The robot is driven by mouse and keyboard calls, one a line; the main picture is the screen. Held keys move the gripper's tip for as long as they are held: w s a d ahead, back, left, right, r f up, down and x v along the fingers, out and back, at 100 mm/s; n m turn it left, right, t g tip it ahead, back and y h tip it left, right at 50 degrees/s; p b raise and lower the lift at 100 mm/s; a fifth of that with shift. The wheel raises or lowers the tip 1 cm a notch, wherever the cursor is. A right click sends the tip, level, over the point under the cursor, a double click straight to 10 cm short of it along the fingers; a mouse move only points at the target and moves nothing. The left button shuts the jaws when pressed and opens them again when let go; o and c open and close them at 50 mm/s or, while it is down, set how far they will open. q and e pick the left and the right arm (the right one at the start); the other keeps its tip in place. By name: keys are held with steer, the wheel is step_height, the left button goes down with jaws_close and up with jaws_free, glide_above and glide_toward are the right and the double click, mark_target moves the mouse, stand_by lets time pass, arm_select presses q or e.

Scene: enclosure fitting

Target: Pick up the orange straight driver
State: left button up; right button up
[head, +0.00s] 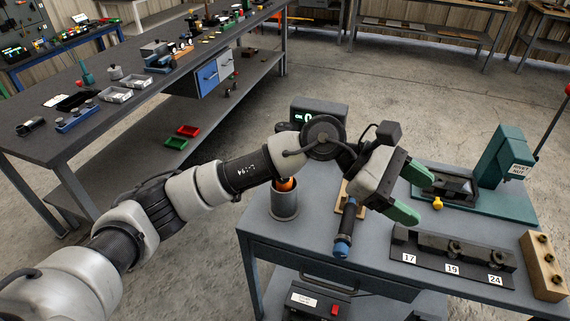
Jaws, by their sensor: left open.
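An orange handle (286,184), apparently the orange straight driver, shows in a grey cup (284,205) at the left of the near grey table. My left arm crosses just above it and hides part of it. My left gripper (412,194) has green fingertips spread apart with nothing visible between them. It is above the table, well to the right of the cup, and its fingers point right. My right gripper is not in view.
A blue-ended dark tool (344,240) rests by a wooden stand, between cup and gripper. A rack (450,262) labelled 17, 19 and 24, a wooden block (543,265) and a green machine (505,165) occupy the right. A display box (322,112) stands behind my arm.

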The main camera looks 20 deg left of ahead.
arm_select(q)
steer(key=w+a+f+m+t+y, duration=0.1)
steer(key=w+a+m+t+y, duration=0.1)
steer(key=w+a+m+y, duration=0.4)
steer(key=n+t+y, duration=0.2)
steer(key=t+y, duration=0.2)
steer(key=y, duration=0.7)
glide_toward(285, 127)
steer(key=f, duration=0.1)
steer(key=p+x, duration=0.4)
steer(key=x, duration=0.6)
steer(key=shift+w+a, duration=0.1)
steer(key=shift+a, duration=0.1)
steer(key=shift+w+f, duration=0.1)
steer(key=shift+f, duration=0.15)
jaws_close()
steer(key=shift+r, duration=0.15)
